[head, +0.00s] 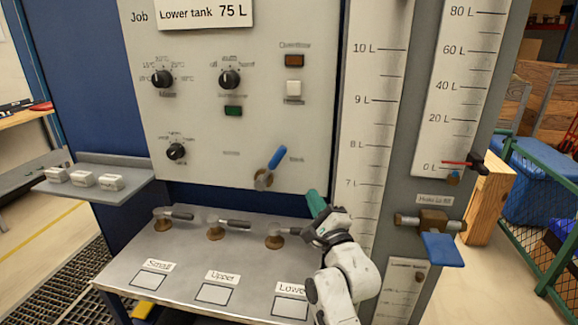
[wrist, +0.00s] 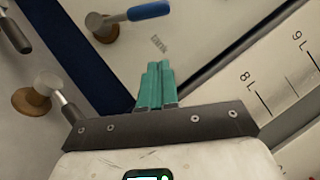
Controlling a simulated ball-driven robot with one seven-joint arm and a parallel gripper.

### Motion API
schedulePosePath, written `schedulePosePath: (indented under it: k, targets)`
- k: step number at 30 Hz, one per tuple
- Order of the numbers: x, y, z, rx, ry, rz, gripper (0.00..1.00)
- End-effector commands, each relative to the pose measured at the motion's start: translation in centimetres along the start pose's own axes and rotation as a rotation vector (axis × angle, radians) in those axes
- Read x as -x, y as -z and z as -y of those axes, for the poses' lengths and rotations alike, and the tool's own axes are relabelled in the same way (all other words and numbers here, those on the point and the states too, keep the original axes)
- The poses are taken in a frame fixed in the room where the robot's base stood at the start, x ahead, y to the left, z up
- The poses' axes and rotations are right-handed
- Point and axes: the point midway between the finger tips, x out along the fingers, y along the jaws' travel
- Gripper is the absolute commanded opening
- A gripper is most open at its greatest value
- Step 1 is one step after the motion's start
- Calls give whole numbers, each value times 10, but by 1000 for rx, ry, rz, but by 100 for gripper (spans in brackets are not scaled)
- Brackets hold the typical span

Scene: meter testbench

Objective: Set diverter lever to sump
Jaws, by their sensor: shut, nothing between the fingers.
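The diverter lever (head: 271,167) has a blue handle on a brass hub, low on the white panel. Its handle points up and to the right, toward a small label that looks like "tank"; a fainter label sits to its left. In the wrist view the lever (wrist: 148,12) is at the top, its handle pointing right. My gripper (head: 315,203) has green fingers, shut and empty, below and to the right of the lever and apart from it. The fingers also show in the wrist view (wrist: 156,85), pointing toward the panel.
Three valves with grey handles (head: 231,222) stand on the grey bench (head: 130,262) below the panel. A sight scale (head: 372,110) rises just right of my gripper. A brass valve with a blue handle (head: 440,247) is farther right. A shelf (head: 95,160) is at left.

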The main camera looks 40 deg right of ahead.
Motion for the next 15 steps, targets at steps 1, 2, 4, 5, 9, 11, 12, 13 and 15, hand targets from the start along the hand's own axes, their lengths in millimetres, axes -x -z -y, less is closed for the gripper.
schedulePosePath:
  k: [1,2,4,5,9,11,12,13,15]
  targets:
    - [-5,1,2,0,2,-3,0]
    - [-8,1,2,-1,3,-3,0]
    - [-15,1,3,1,4,-2,0]
    - [-19,1,3,3,4,-2,0]
    - [-40,2,3,1,4,-2,0]
    - [-50,1,3,2,3,-1,0]
    - [-57,1,3,1,3,-1,0]
    - [-62,1,2,1,3,-1,0]
    - [-74,1,2,2,2,0,0]
